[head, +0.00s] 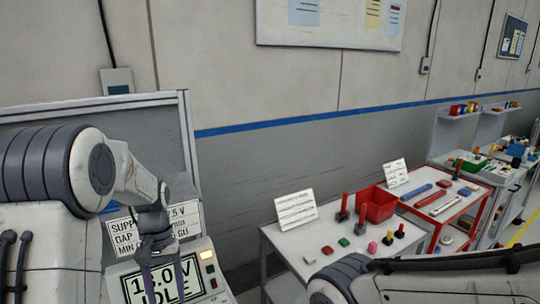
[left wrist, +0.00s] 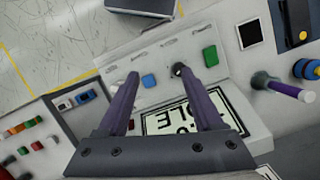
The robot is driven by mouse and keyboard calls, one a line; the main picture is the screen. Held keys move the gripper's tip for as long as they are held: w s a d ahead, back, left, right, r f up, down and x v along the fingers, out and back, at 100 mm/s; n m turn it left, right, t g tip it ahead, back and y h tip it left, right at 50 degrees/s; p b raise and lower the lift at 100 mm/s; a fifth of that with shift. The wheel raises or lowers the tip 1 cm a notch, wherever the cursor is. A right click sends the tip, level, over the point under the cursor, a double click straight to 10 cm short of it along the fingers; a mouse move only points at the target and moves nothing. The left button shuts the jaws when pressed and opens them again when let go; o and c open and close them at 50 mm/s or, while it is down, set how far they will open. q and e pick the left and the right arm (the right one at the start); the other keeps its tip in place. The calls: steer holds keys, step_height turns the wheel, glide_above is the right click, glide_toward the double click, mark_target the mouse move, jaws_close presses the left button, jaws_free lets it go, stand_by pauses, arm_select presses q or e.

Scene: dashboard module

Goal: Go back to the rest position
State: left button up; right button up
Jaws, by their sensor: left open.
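My left gripper (head: 158,262) hangs pointing down in front of the dashboard module's display (head: 165,282), which reads "IDLE" under a voltage partly hidden by the gripper. In the left wrist view my left gripper (left wrist: 157,74) has its two purple fingers spread apart, with nothing between them. The fingers cover part of the module's panel, where a blue button (left wrist: 149,81) and a green button (left wrist: 210,56) show. The display (left wrist: 165,122) appears upside down there. My right arm comes in at the lower right of the head view; its gripper is not visible.
A white sign (head: 150,228) stands behind the left gripper. A grey table (head: 290,252) to the right holds coloured blocks, upright red handles and a red bin (head: 376,204). A red-framed cart (head: 440,212) with tools stands beyond. Bare wall lies between module and table.

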arm_select(q)
steer(key=s+d+r+m+t, duration=0.1)
steer(key=s+d+r+m, duration=0.15)
steer(key=s+d, duration=0.4)
steer(key=s+d+r+m+t, duration=0.1)
steer(key=s+d+r+m, duration=0.15)
steer(key=d, duration=0.65)
steer(key=s+d+f+m+t+b, duration=0.1)
steer(key=s+d+m, duration=0.4)
steer(key=s, duration=0.6)
steer(key=shift+s+f, duration=0.2)
steer(key=shift+s, duration=0.15)
steer(key=shift+a, duration=0.1)
